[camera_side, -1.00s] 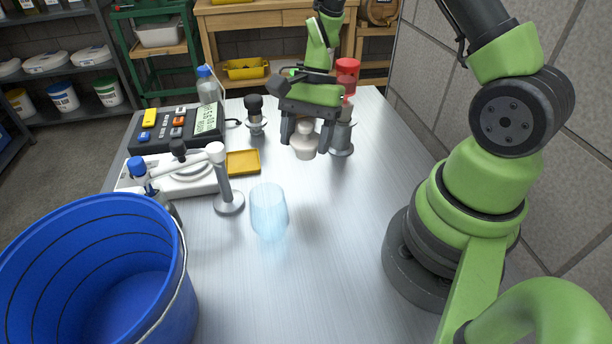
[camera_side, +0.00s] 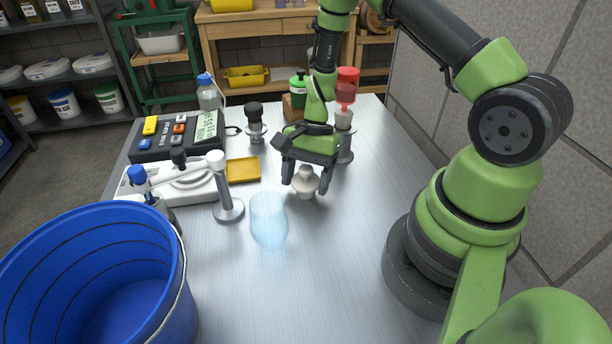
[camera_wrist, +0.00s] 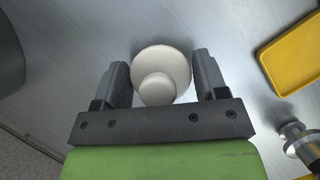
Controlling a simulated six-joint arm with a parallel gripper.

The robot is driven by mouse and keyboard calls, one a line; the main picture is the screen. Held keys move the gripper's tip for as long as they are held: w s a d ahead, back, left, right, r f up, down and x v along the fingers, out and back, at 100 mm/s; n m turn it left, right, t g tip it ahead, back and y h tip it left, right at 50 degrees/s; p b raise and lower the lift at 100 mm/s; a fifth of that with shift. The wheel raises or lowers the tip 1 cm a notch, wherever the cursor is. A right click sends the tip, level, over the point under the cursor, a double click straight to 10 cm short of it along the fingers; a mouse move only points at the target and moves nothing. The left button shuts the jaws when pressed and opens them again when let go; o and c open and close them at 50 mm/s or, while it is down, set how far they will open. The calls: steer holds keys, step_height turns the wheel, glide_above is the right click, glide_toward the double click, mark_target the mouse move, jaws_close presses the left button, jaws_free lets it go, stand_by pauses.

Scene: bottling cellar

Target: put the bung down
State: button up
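The bung (camera_side: 306,183) is off-white, with a round knob and a wider body.
A yellow tray (camera_side: 243,170), a white device with a post (camera_side: 228,208) and a keypad unit (camera_side: 178,135) stand left. A black-topped metal piece (camera_side: 255,125) and a red-topped stand (camera_side: 346,90) are behind. A blue bucket (camera_side: 90,225) is front left.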

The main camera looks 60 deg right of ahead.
steer(key=shift+o, duration=1.3)
steer(key=v, duration=0.8)
steer(key=shift+a+r, duration=0.2)
steer(key=shift+r, duration=0.05)
step_height(320, 180, up, 19)
steer(key=n+t+h, duration=0.3)
steer(key=n+t, duration=0.2)
steer(key=n, duration=0.3)
glide_above(306, 165)
steer(key=s+a, duration=0.5)
steer(key=s, duration=0.1)
steer(key=s+a+r+n+t, duration=0.1)
steer(key=s+r+n+t, duration=0.2)
steer(key=s, duration=0.4)
steer(key=shift+a+n, duration=0.15)
steer(key=shift+n, duration=0.25)
